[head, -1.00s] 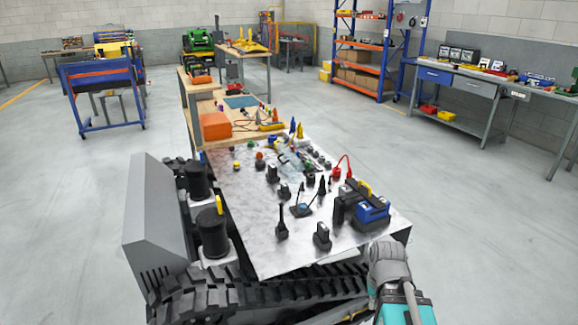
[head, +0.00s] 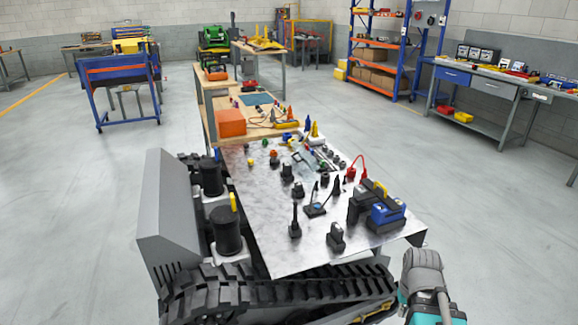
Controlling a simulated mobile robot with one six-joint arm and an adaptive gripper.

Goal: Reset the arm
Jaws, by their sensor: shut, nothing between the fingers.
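Part of my arm (head: 425,275), a grey rounded joint with teal below it, shows at the bottom right in the head view. It is beside the near right corner of the metal deck (head: 262,215) of a tracked carrier. My gripper is outside the picture, so its fingers and anything near them are hidden.
The deck holds a dark and blue device (head: 387,215), several small black parts, a red looped cable (head: 357,168) and coloured cones. A rubber track (head: 270,292) runs along its near side. Wooden benches with an orange box (head: 231,122) stand behind. Open floor lies left and right.

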